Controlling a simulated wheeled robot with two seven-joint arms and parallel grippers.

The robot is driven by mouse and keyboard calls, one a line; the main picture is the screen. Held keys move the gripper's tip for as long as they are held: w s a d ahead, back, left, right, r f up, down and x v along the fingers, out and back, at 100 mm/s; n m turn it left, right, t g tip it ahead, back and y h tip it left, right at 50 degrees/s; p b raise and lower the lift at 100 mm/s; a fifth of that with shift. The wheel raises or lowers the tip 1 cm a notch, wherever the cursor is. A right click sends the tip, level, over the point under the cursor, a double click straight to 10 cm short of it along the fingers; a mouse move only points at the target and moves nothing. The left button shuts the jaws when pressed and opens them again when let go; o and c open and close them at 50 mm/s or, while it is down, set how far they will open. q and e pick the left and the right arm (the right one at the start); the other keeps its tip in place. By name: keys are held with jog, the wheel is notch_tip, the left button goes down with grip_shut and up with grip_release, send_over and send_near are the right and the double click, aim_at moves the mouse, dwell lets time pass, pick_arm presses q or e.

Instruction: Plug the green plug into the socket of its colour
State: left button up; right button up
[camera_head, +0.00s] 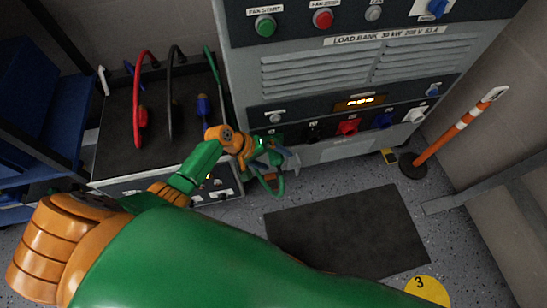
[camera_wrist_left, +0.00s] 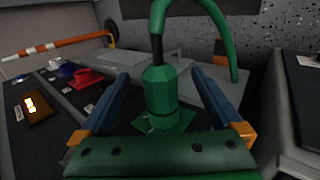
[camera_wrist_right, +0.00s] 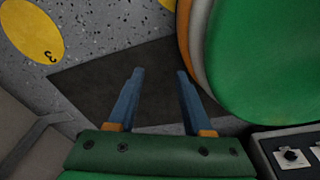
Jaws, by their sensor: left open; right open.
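The green plug (camera_wrist_left: 161,92) stands between the two fingers of my left gripper (camera_wrist_left: 160,75) in the left wrist view. The fingers are open, with a gap on each side of the plug. The plug's front end meets the green socket plate (camera_wrist_left: 182,123) on the load bank panel; its contacts are hidden. Its green cable (camera_wrist_left: 215,20) loops away from the back and also hangs below the panel in the head view (camera_head: 268,186). In that view my left gripper (camera_head: 275,153) is at the green socket, largely covering it. My right gripper (camera_wrist_right: 160,73) is open and empty over the floor.
Black (camera_head: 314,132), red (camera_head: 348,127), blue (camera_head: 383,119) and white (camera_head: 414,114) sockets line the load bank. A dark box (camera_head: 115,155) with red, black and blue leads stands left. An orange-white post (camera_head: 460,124) stands right. A dark mat (camera_head: 345,235) lies on the floor.

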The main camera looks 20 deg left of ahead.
pick_arm(q)
jog(key=shift+s+a+r+p, duration=0.1)
jog(key=shift+a+r+p, duration=0.1)
jog(key=shift+r+p, duration=0.35)
jog(key=shift+s+a+r+p, duration=0.2)
jog(key=shift+a+r+p, duration=0.1)
jog(key=shift+r+p, duration=0.25)
jog(key=p+v, duration=0.3)
jog(key=shift+s+a+r+p, duration=0.15)
jog(key=shift+a+r+p, duration=0.05)
jog(key=shift+p, duration=0.2)
jog(key=shift+s+a+r+p, duration=0.25)
jog(key=shift+a+r+p, duration=0.05)
jog(key=shift+p, duration=0.05)
pick_arm(e)
notch_tip(320, 180, up, 6)
jog(key=s+a, duration=0.2)
jog(key=shift+s+a+r+g+y, duration=0.2)
jog(key=shift+a+r+g+y, duration=0.05)
jog(key=shift+g+y, duration=0.05)
